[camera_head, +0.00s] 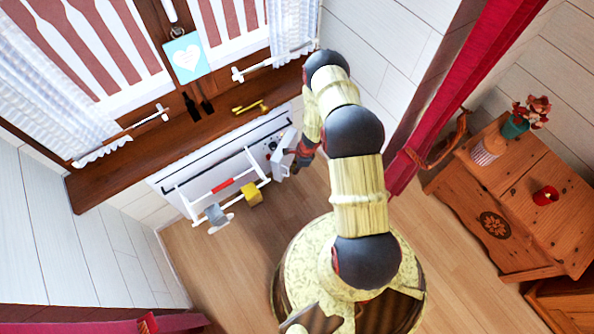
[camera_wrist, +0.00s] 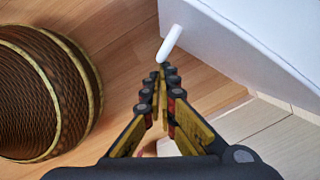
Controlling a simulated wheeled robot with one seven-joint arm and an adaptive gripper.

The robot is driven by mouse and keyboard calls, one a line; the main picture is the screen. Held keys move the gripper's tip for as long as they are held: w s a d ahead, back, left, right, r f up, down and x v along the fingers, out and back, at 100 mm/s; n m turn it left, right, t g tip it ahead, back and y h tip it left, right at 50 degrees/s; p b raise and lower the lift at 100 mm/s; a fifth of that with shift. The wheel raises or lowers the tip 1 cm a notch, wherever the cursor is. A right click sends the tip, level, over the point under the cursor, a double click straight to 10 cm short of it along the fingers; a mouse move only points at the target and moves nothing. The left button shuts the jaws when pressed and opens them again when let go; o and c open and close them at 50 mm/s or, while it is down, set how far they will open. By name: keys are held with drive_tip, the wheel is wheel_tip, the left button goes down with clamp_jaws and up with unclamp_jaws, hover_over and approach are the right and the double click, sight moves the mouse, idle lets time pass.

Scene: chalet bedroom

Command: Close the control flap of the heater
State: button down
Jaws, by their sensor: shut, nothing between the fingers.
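The white heater (camera_head: 187,181) hangs low on the wall under the window. Near its right end a pale control flap (camera_head: 284,157) stands out from the front, beside dark controls. In the wrist view a large white panel (camera_wrist: 262,42), which looks like the flap, fills the upper right, with a white rounded handle (camera_wrist: 171,44) sticking out from its edge. My gripper (camera_head: 300,159) is just right of the flap. Its fingers (camera_wrist: 162,73) are shut and empty, with the tips close to the handle's lower end; I cannot tell whether they touch.
A white rack (camera_head: 213,187) with red, yellow and grey items hangs on the heater front, left of the flap. A wooden windowsill (camera_head: 130,165) runs above. A wooden cabinet (camera_head: 500,225) and red curtain (camera_head: 460,75) stand right. Floor in front of the heater is bare.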

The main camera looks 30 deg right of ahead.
sight(283, 174)
drive_tip(key=w+a+m+b, duration=0.2)
drive_tip(key=w+a+m, duration=0.1)
drive_tip(key=w+a, duration=0.1)
drive_tip(key=shift+w+a+f+m+t+h, duration=0.1)
drive_tip(key=shift+a+m+t+h, duration=0.05)
drive_tip(key=shift+m+t+h, duration=0.2)
drive_tip(key=shift+w+a+m+t+b, duration=0.15)
drive_tip(key=shift+w+a+m+b, duration=0.2)
drive_tip(key=shift+w+m, duration=0.3)
drive_tip(key=shift+w+a+m+t+b, duration=0.1)
drive_tip(key=shift+w+a+m+b, duration=0.1)
drive_tip(key=shift+w+a+m, duration=0.4)
drive_tip(key=shift+w+d, duration=0.15)
drive_tip(key=shift+d, duration=0.05)
